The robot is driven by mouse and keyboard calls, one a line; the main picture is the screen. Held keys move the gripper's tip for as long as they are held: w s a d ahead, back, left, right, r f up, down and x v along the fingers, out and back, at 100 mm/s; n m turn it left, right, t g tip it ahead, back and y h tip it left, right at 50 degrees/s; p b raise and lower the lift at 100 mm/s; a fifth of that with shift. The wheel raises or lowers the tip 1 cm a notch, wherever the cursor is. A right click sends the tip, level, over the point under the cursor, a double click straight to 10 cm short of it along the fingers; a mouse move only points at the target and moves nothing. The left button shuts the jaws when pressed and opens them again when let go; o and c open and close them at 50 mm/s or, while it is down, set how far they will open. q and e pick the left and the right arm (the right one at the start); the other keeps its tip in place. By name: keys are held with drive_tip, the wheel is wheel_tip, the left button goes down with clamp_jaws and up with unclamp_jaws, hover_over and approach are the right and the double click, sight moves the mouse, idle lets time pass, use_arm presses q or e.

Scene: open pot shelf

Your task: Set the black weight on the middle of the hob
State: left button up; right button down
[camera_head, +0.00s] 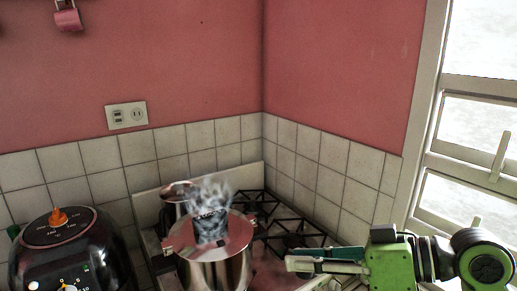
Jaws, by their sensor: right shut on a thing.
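The hob (283,234) is in the corner, with black grates on its top. A shiny steel pot (213,273) with a flat, pinkish reflecting top stands at its front left. A dark, speckled block-like thing (210,228) shows over that top, with a pale, smoky blur above it; I cannot tell whether it is the black weight. My right gripper (292,260) comes in from the right, just right of the pot and over the hob's front. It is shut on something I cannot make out. My left gripper is not in view.
A second metal pot (172,204) stands behind the first, partly hidden. Tiled walls close off the back and right, and a window frame (424,150) is at the far right.

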drive_tip(key=s+d+f+m+t, duration=0.1)
drive_tip(key=s+d+f, duration=0.2)
drive_tip(key=d+f, duration=0.2)
drive_tip(key=s+d+f+m+t+h, duration=0.1)
drive_tip(key=d+f, duration=0.4)
drive_tip(key=f, duration=0.5)
drive_tip(key=shift+s+d+b, duration=0.3)
drive_tip(key=shift+s+b, duration=0.15)
drive_tip(key=shift+s, duration=0.45)
drive_tip(key=shift+f, duration=0.15)
